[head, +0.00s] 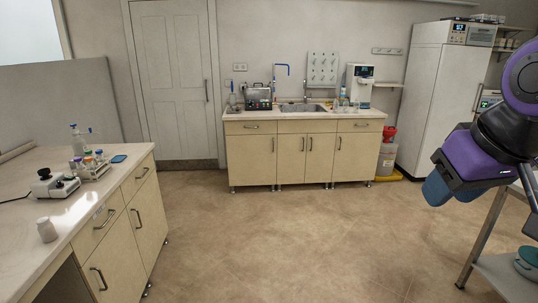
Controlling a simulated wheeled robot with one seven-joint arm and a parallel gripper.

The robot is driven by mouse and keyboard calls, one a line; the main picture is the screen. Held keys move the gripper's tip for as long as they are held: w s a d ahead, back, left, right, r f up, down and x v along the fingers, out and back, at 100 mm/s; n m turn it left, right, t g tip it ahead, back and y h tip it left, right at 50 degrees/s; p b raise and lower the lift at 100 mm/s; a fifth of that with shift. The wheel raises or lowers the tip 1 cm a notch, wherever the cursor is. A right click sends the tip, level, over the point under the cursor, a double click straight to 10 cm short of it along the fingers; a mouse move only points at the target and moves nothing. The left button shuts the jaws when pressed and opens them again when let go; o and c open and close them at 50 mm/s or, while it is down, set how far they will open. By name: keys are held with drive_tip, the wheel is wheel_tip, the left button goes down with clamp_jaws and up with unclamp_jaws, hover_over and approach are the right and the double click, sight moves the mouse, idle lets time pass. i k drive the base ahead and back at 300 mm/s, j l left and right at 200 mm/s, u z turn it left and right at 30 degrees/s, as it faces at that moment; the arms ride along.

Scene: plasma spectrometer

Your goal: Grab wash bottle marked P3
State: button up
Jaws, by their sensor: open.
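My gripper (448,190), with blue fingers on a purple and black arm, hangs in the air at the right edge of the head view. It is open and apart from the benches, with nothing seen in it. A clear bottle with a blue top (77,140) stands at the back of the left bench. Another small bottle (233,101) stands at the left end of the sink counter, and small clear vessels (345,103) stand at its right end. No P3 marking is readable on any of them at this size.
The left bench (28,190) also holds a rack of coloured-cap bottles (92,166), a small white device (53,184) and a white jar (46,230). The sink counter (305,115) is at the back. A metal cart (497,272) stands at lower right. The middle floor is clear.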

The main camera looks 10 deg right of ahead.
sight(335, 105)
drive_tip(key=i+l+z, duration=0.35)
drive_tip(key=i, duration=0.55)
drive_tip(key=i+z, duration=0.35)
drive_tip(key=i, duration=1.9)
drive_tip(key=i+l, duration=0.1)
drive_tip(key=i, duration=1.3)
drive_tip(key=j+u, duration=0.05)
drive_tip(key=j, duration=0.05)
